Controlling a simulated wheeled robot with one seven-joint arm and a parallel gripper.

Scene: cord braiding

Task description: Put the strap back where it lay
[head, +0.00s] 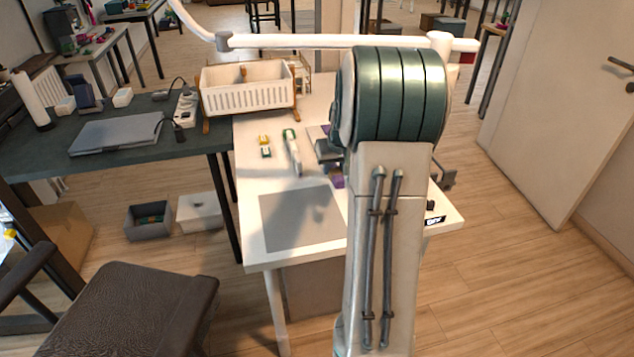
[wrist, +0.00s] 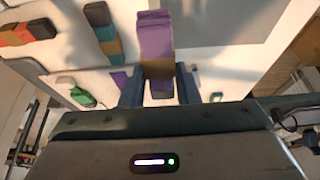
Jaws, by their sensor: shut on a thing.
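In the wrist view a purple strap (wrist: 155,35) with a tan band around its middle sits between the two fingers of my gripper (wrist: 159,88). The gripper is shut on it. In the head view my own arm hides most of the gripper, and a small purple patch shows beside the arm, over the white table (head: 262,185).
A grey mat (head: 290,222) lies on the table's near part. A white slatted basket (head: 245,95) stands at its back. A brown chair (head: 135,310) stands at front left.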

